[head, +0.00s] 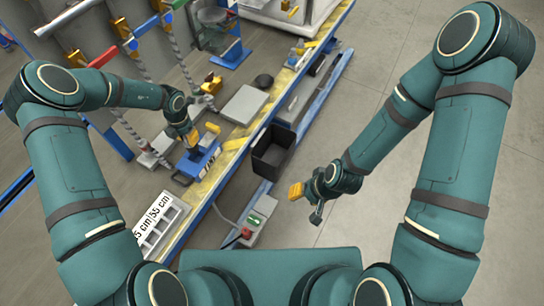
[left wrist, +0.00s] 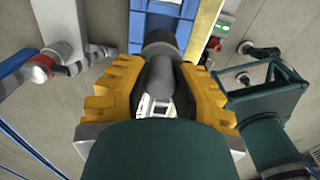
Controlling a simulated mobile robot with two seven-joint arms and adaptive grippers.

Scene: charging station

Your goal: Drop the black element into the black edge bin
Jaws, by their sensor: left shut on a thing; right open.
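The black element (left wrist: 160,62) is a dark rounded piece between the yellow fingers of my left gripper (left wrist: 158,98) in the left wrist view. My left gripper (head: 190,137) is shut on it, above the bench beside a blue fixture. In the head view I cannot clearly make out the element. The black edge bin (head: 272,154) is an open box at the bench's right edge, to the right of my left gripper and apart from it. My right gripper (head: 306,202) is open and empty, below and right of the bin, over the floor side.
The blue fixture (head: 197,160) stands on the bench below my left gripper. A grey plate (head: 244,104) and a round black piece (head: 263,80) lie farther back. A control box (head: 258,222) with a green light sits below the bin. Floor at right is clear.

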